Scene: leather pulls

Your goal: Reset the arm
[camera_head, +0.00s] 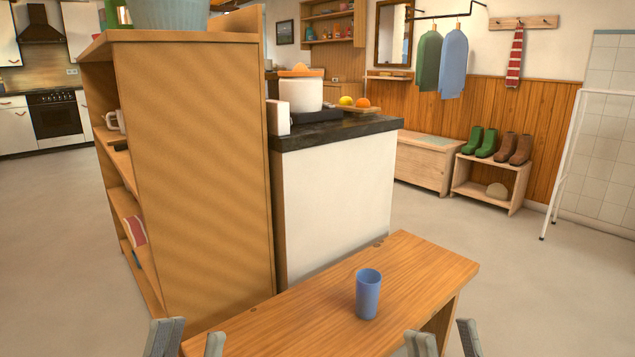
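My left gripper (187,342) shows at the bottom edge of the head view, left of centre. Its two grey fingers stand apart with nothing between them. My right gripper (443,343) is at the bottom edge, right of centre. Its fingers are also apart and empty. Only the finger ends show; the rest of both arms is out of view. A blue cup (368,294) stands upright on the wooden bench (420,265) in front of me, between the two grippers and apart from both.
A tall wooden shelf unit (195,170) stands close on the left. A white counter (338,200) with a dark top, bearing a pot (300,94), stands behind the bench. A white metal frame (566,160) stands at right. Open floor (530,290) lies right of the bench.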

